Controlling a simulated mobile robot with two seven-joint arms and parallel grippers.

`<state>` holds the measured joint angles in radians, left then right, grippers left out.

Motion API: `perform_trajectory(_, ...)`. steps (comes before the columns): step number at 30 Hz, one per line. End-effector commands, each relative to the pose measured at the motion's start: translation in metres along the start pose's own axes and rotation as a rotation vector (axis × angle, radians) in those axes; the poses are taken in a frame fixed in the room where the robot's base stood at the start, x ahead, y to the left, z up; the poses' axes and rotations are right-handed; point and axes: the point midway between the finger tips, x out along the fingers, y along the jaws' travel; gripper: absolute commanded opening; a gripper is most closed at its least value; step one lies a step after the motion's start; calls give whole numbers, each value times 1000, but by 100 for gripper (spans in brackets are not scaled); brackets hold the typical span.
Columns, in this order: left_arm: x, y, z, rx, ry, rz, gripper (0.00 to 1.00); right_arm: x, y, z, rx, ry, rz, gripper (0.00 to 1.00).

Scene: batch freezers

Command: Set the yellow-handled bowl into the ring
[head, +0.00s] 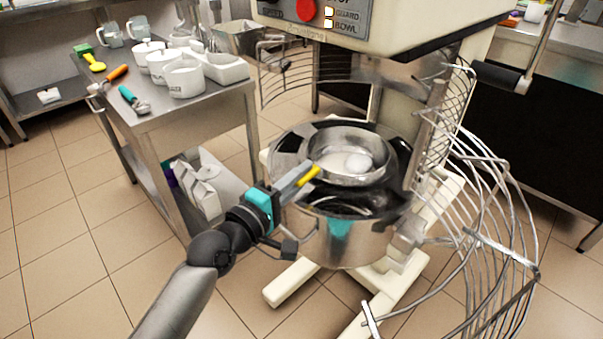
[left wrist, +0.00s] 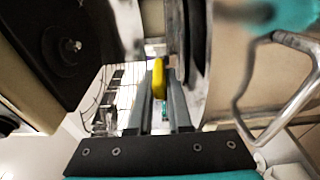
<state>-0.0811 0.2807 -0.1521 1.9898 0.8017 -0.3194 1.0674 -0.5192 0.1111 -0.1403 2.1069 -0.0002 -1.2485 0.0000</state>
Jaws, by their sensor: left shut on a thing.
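The steel bowl (head: 380,170) has a yellow handle (head: 308,176) at its left side and something pale inside. My left gripper (head: 300,182) is shut on the yellow handle. The handle also shows between the two fingers in the left wrist view (left wrist: 159,78). The bowl sits over the opening of a larger shiny round part of the mixer, within a dark rim (head: 402,160) that looks like the ring. I cannot tell whether the bowl rests on this rim or hangs just above it. My right gripper is not in view.
The mixer head (head: 400,25) overhangs the bowl. An open wire guard (head: 500,220) stands out at right. A steel table (head: 170,115) with white containers (head: 184,78) and coloured-handled tools is at left. The tiled floor (head: 110,250) at lower left is clear.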

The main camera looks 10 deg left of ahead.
Motion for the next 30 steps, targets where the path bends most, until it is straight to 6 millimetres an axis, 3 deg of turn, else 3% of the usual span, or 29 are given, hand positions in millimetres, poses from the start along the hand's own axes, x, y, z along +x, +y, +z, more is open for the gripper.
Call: perform_trajectory(30,0,-4,0,0,2,12,0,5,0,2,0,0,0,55)
